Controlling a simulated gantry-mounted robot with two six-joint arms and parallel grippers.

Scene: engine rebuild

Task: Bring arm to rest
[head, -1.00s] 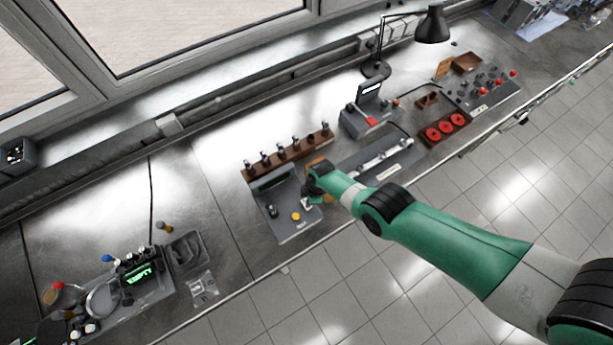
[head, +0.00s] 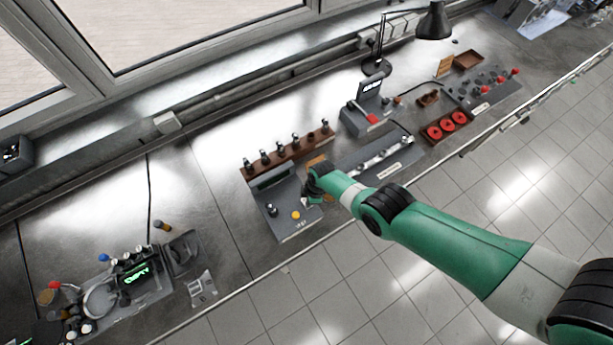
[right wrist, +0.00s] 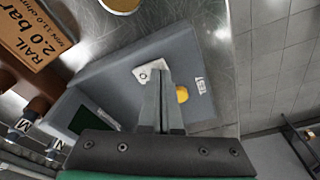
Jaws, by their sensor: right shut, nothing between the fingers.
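My right arm (head: 450,235), green with black joints, reaches in from the right in the head view. Its gripper (head: 307,200) is at the right part of a grey test unit (head: 290,222). In the right wrist view the right gripper (right wrist: 161,80) is shut and empty. Its fingertips are over the grey unit (right wrist: 110,65), close to a small pale plate (right wrist: 150,72) with a round mark. I cannot tell whether they touch it. A yellow button (right wrist: 182,94) is just right of the fingers. My left gripper is not in view.
A rack of several injectors (head: 290,152) stands behind the unit. A grey rail block (head: 385,155) and red rings (head: 446,127) lie right of it. A black lamp (head: 433,22) is at the back. A wooden sign (right wrist: 28,35) is near the gripper. Bare bench lies left of the unit.

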